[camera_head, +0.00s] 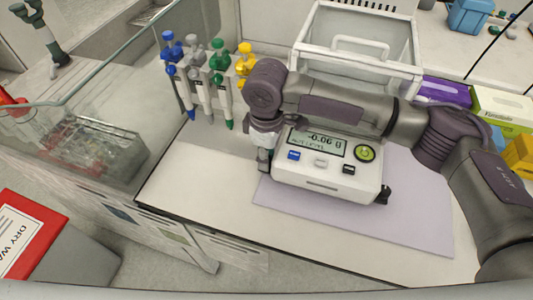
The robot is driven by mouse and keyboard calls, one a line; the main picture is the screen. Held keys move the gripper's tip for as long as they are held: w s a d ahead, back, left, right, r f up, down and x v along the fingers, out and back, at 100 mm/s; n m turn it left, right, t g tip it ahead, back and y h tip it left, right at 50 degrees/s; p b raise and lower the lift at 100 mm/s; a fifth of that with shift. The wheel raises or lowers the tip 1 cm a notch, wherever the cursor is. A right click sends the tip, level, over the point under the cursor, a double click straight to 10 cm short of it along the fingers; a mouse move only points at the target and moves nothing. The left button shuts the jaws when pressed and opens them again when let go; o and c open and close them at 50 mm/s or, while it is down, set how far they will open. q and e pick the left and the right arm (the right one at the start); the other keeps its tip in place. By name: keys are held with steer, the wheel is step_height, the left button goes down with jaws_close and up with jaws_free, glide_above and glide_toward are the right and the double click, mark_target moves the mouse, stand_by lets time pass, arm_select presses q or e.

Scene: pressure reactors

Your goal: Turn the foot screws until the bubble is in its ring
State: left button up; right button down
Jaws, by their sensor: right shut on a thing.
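A white balance (325,183) with a glass draft shield (345,52) stands on the bench. Its display (318,144) reads about -0.06 g, with a smaller line that looks like "NOT LEVEL". A dark foot screw (384,193) shows at its front right corner. My right arm reaches in from the right across the balance. My right gripper (263,162) points down at the front left corner and is shut there on the left foot screw, which the fingers mostly hide. I cannot make out the bubble or its ring. My left gripper is not in view.
Several pipettes (218,75) with coloured tops hang in a rack behind and left of my right gripper. A lilac mat (350,222) lies under the balance, clear in front. A red-topped bin (28,232) stands at lower left. Boxes (505,108) crowd the right side.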

steer(key=shift+r+n+p, duration=0.2)
steer(key=shift+n+p, duration=0.3)
steer(key=shift+p, duration=0.3)
steer(key=shift+f+n, duration=0.2)
steer(key=shift+n, duration=0.1)
steer(key=c, duration=0.8)
jaws_free()
step_height(320, 180, up, 12)
